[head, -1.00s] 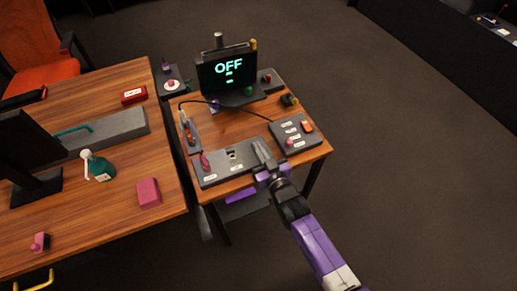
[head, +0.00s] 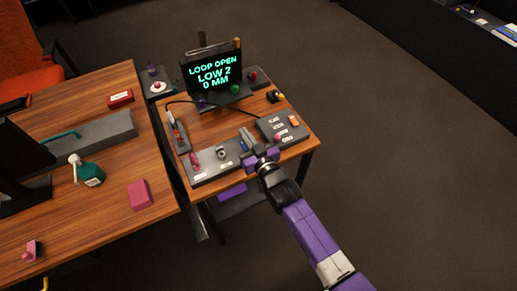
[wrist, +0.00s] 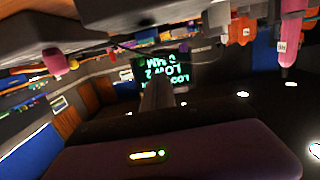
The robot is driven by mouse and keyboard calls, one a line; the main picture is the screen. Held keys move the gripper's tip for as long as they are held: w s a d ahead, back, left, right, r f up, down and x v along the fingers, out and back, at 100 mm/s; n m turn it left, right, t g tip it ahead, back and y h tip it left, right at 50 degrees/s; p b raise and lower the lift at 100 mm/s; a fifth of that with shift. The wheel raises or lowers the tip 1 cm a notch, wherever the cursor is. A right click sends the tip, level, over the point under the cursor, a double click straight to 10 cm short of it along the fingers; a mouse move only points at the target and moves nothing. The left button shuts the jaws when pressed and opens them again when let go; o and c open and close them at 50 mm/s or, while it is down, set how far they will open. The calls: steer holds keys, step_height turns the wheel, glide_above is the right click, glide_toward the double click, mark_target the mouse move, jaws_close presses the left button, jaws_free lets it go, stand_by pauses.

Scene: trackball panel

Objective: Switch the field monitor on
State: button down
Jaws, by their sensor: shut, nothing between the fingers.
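The field monitor (head: 211,75) stands at the back of the small wooden table. Its dark screen is lit with green text reading "LOOP OPEN, LOW 2, 0 MM". In the wrist view the monitor (wrist: 178,72) appears upside down beyond my fingers. My gripper (head: 246,138) is shut and empty. It is at the front of the table, between the grey front panel (head: 210,168) and the grey button panel (head: 280,130). In the wrist view my fingers (wrist: 155,98) show closed together. I cannot tell whether they touch either panel.
The button panel carries an orange rocker (head: 294,120) and a pink knob (head: 277,139). A round metal part (head: 221,153) sits on the front panel. A larger desk on the left holds a spray bottle (head: 88,172) and a pink block (head: 139,195). Open floor lies to the right.

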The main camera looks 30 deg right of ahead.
steer(key=s+r, duration=0.2)
steer(key=s, duration=0.7)
steer(key=shift+r, duration=0.4)
steer(key=s+r, duration=0.3)
steer(key=s, duration=0.8)
steer(key=s+r+g, duration=0.1)
steer(key=s+r, duration=0.3)
steer(key=s, duration=0.8)
steer(key=s+r+g, duration=0.1)
steer(key=s+r, duration=0.3)
steer(key=s, duration=0.7)
steer(key=shift+s+r, duration=0.2)
steer(key=shift+s, duration=0.2)
